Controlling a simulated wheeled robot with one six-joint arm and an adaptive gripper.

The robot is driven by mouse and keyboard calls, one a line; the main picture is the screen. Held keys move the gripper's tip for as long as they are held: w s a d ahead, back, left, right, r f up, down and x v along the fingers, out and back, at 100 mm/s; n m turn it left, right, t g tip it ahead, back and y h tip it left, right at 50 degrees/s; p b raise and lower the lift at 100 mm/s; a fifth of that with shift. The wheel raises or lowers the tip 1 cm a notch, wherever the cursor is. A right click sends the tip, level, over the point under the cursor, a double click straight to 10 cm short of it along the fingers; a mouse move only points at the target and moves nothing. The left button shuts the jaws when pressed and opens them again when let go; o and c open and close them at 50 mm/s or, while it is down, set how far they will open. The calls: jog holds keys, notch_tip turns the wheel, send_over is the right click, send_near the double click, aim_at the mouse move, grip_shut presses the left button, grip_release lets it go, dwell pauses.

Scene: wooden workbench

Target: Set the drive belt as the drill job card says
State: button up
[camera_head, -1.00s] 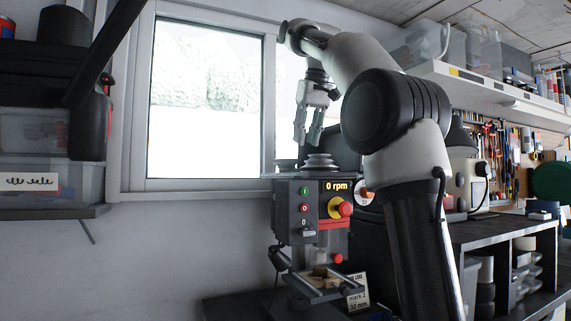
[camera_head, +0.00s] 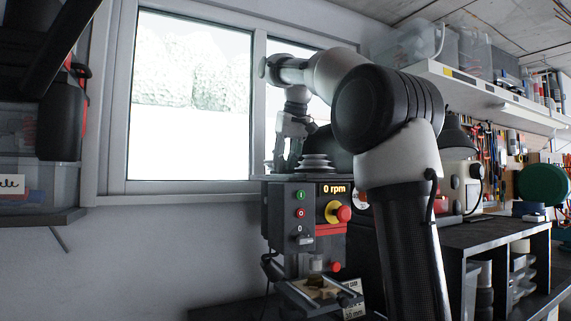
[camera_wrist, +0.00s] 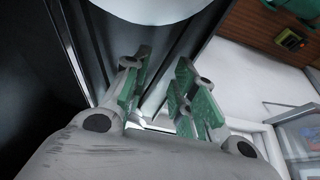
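The bench drill (camera_head: 284,222) stands below the window, its display reading 0 rpm. A grey stepped pulley (camera_head: 316,163) sits on its top. My gripper (camera_head: 282,168) is down at the drill's top, just left of that pulley, pointing downward. In the wrist view my gripper (camera_wrist: 163,62) has its two green-padded fingers apart, with a pale curved surface between and beyond them. I cannot tell whether they touch anything. I cannot make out the belt. The job card (camera_head: 353,311) stands at the drill's base, mostly hidden by my arm; its visible print includes "mm".
The drill front has buttons and a yellow-and-red knob (camera_head: 338,212). A wooden piece (camera_head: 318,288) lies at the drill's vise. A dark shelf unit (camera_head: 490,235) stands at right, and a wall shelf (camera_head: 490,92) hangs above. The window (camera_head: 190,95) is behind the drill.

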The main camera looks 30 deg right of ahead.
grip_shut()
jog(key=shift+r, duration=1.9)
grip_release()
jog(key=v, duration=0.7)
jog(key=shift+r, duration=0.15)
